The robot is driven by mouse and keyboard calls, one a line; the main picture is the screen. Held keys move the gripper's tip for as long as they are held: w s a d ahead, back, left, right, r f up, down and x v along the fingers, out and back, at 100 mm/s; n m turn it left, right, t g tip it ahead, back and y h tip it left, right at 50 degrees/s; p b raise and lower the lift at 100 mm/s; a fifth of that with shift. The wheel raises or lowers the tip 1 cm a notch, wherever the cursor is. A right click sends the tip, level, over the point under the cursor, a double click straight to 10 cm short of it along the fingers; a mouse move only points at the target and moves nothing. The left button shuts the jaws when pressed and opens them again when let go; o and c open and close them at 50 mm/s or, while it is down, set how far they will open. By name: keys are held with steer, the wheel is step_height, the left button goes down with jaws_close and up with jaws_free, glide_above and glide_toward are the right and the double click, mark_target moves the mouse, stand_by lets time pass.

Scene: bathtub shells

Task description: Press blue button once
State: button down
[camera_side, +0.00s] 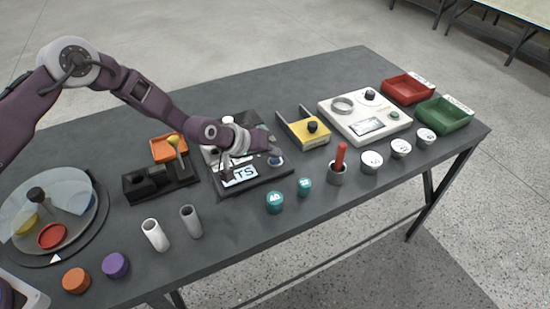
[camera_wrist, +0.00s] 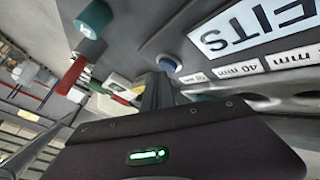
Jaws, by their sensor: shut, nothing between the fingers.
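The blue button (camera_side: 276,161) sits at the right front corner of a dark panel (camera_side: 262,181) with a display reading "TS" at its visible end. In the wrist view the blue button (camera_wrist: 169,64) has a pale ring and lies just beyond the tips of my fingers. My gripper (camera_side: 273,150) is over the panel, close to the button. Its dark fingers (camera_wrist: 157,88) look shut and empty in the wrist view. Whether the fingertips touch the button I cannot tell. Part of the panel is hidden behind my wrist.
Teal cylinders (camera_side: 275,202) stand in front of the panel. A red-handled tool in a metal cup (camera_side: 338,175) stands to the right. A yellow block fixture (camera_side: 309,134) is behind right, and a black holder (camera_side: 160,181) is left. The table's front edge is partly clear.

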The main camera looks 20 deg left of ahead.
steer(key=shift+r, duration=0.55)
steer(key=shift+r, duration=2.5)
step_height(320, 180, up, 12)
steer(key=m+y, duration=0.1)
steer(key=m, duration=0.1)
glide_above(272, 161)
steer(key=s+a, duration=0.5)
steer(key=s+a+r+y, duration=0.2)
steer(key=s+a+r, duration=0.5)
steer(key=s+r, duration=0.25)
steer(key=s+a, duration=0.3)
steer(key=s, duration=0.6)
steer(key=s+a+r+g+y, duration=0.1)
steer(key=s+a, duration=0.2)
steer(key=s, duration=0.6)
steer(key=s+a+r+g+y, duration=0.1)
steer(key=s+a, duration=0.3)
steer(key=s, duration=0.5)
steer(key=shift+s, duration=0.35)
